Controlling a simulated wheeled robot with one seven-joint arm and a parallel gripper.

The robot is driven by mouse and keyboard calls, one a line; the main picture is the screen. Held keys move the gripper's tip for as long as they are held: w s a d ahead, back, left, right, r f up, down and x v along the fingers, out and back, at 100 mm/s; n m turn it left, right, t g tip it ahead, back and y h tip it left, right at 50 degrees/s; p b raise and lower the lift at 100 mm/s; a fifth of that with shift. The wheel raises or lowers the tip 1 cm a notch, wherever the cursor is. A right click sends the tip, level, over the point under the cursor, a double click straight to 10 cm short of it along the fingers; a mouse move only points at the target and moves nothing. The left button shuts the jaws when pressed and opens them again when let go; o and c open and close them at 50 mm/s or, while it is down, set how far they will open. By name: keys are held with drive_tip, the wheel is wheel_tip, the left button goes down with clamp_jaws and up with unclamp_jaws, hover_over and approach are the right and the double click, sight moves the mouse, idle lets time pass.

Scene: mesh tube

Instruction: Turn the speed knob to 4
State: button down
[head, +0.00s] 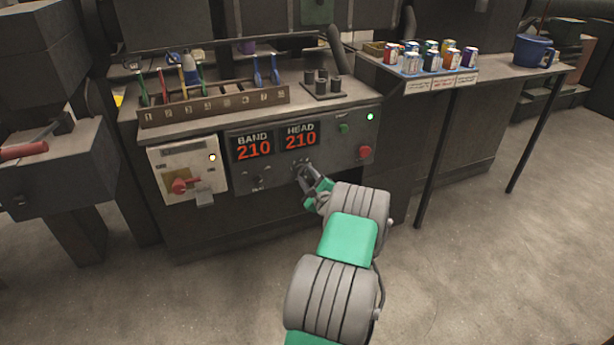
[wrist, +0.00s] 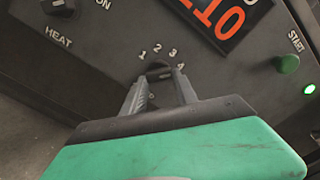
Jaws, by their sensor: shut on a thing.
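The speed knob (wrist: 157,69) is a small dark knob on the grey control panel, in the wrist view, under an arc of white numbers 1 to 4. My gripper (wrist: 158,84) has its two fingers on either side of the knob and is shut on it. The fingers hide part of the knob, and I cannot tell for sure which number it points to. In the head view my gripper (head: 304,174) reaches the panel below the HEAD display, and the knob is mostly hidden there.
The HEAT knob (wrist: 60,8) lies to the left. The BAND display (head: 253,148) and HEAD display (head: 300,138) both read 210. A green START button (wrist: 286,64), a red button (head: 365,152) and a red rotary switch (head: 181,186) are on the front.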

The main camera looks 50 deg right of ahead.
drive_tip(key=c, duration=1)
unclamp_jaws()
drive_tip(key=shift+o, duration=0.2)
drive_tip(key=p+v, duration=0.1)
drive_tip(key=v, duration=0.7)
